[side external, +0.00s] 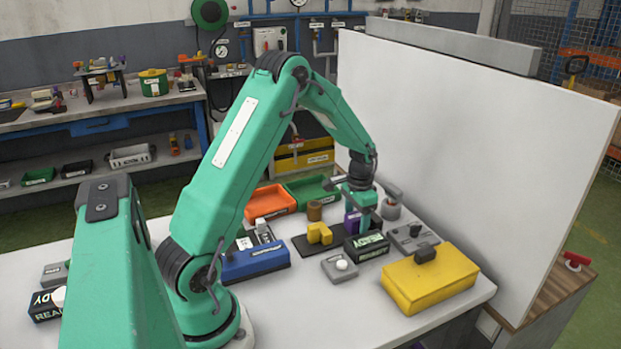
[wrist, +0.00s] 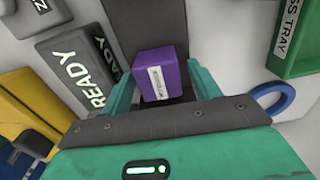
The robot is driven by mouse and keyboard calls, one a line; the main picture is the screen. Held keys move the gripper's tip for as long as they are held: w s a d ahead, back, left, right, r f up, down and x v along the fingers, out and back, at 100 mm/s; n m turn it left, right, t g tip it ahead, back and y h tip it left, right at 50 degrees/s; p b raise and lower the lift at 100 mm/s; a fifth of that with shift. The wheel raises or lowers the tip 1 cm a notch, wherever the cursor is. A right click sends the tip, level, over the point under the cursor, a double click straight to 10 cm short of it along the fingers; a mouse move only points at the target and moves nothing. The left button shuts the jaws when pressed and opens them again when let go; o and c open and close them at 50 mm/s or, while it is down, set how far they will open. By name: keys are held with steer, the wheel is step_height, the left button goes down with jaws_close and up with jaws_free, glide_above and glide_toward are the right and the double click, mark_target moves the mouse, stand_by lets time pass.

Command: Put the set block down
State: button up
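A purple block (wrist: 160,72) with a small pale label sits between the two teal fingers of my gripper (wrist: 162,85) in the wrist view. Both fingers appear to press on its sides, so my gripper looks shut on it. The label is too small to read. In the side view the purple block (side external: 352,222) shows partly behind my gripper (side external: 361,210), low over the dark strip (side external: 304,247). The dark strip also shows behind the block in the wrist view (wrist: 128,15). I cannot tell whether the block touches it.
A yellow block (side external: 319,234) and a brown cylinder (side external: 314,211) stand left of my gripper. A dark sign box (side external: 367,246) is close in front. A yellow case (side external: 428,280), a blue box (side external: 254,263), an orange tray (side external: 270,203) and a green tray (side external: 311,190) surround the spot.

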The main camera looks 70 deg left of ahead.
mark_target(357, 217)
steer(key=shift+r, duration=0.15)
step_height(357, 217, up, 12)
stand_by(0.7)
stand_by(0.5)
steer(key=s+d+r+t, duration=0.3)
steer(key=s+d+r, duration=0.6)
steer(key=d+r, duration=0.25)
steer(key=s+d+t, duration=0.2)
steer(key=s+d, duration=0.5)
steer(key=s, duration=0.5)
steer(key=shift+s+d+f+t, duration=0.2)
steer(key=shift+d+f+t, duration=0.05)
steer(key=shift+f+t, duration=0.1)
